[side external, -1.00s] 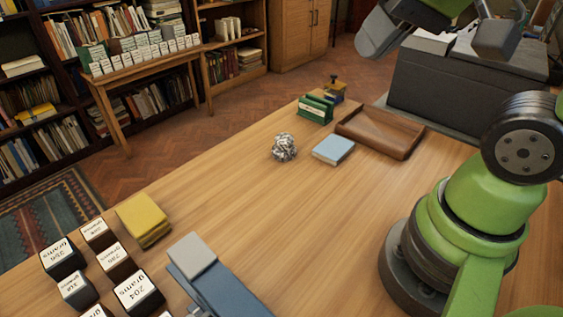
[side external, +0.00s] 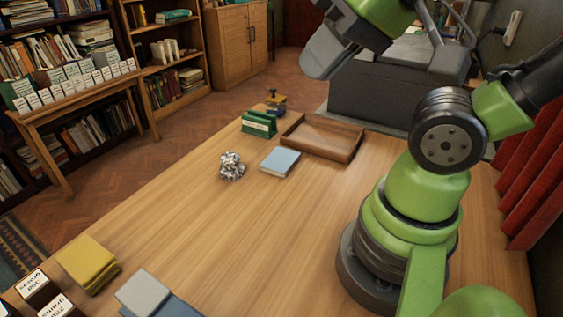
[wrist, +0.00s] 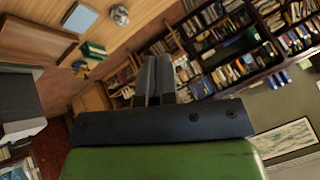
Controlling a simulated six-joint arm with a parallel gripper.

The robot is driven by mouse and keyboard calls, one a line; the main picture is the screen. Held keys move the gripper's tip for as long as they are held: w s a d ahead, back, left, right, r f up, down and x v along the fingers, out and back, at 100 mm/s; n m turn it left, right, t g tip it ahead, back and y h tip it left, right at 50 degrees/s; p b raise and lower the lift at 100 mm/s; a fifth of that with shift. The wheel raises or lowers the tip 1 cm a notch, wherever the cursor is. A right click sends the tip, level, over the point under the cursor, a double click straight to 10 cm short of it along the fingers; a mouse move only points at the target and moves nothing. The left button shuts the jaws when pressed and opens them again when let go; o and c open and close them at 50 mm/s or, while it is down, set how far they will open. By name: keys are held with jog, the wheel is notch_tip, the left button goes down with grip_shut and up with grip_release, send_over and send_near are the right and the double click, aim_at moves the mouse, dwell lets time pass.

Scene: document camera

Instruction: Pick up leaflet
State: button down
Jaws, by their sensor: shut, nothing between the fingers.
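A flat pale blue booklet (side external: 280,162) lies on the wooden table; it may be the leaflet, but I cannot tell for sure. It also shows at the top left of the wrist view (wrist: 80,17). A yellow flat stack (side external: 88,264) lies near the table's left front. My gripper (wrist: 153,75) is shut in the wrist view, its fingers together and empty. It is raised well away from the blue booklet, touching nothing on the table. In the side external view its fingertips cannot be made out clearly.
A crumpled silvery ball (side external: 231,166) lies left of the booklet. A wooden tray (side external: 345,152) and a green box (side external: 259,124) stand behind it. Labelled dark blocks (side external: 36,289) and a grey-blue object (side external: 143,293) are at the front left. The table's middle is clear.

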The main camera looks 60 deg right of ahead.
dwell(0.4)
grip_release()
jog(key=m+g+h, duration=0.2)
jog(key=m+g, duration=0.5)
jog(key=m, duration=0.7)
send_over(280, 160)
notch_tip(280, 160, down, 21)
jog(key=f, duration=0.4)
jog(key=shift+d, duration=0.25)
jog(key=shift+a+f, duration=0.15)
jog(key=shift+f, duration=1.4)
jog(key=shift+a+f, duration=0.1)
jog(key=shift+f, duration=1.4)
